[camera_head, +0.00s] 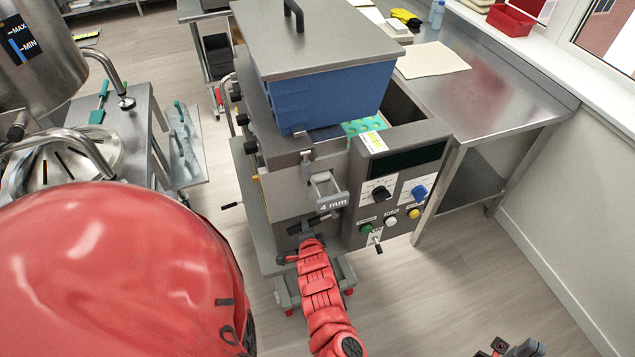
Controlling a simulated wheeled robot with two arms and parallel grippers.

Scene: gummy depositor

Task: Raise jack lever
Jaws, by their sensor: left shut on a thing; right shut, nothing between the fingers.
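The gummy depositor (285,185) is a grey machine on a wheeled base in the middle of the view. My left gripper (308,236) is at its lower front, under the block marked "4 mm". It is shut on a dark lever-like part (312,222), apparently the jack lever; the fingers hide much of it, and its angle is hard to tell. My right gripper (510,348) shows only in part at the bottom edge, shut and empty, well away from the machine.
A control panel (405,185) with knobs and coloured buttons is right of my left gripper. A blue hopper (330,95) with a grey lid sits on top. A steel table (480,95) stands at right. Open floor (430,290) lies in front.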

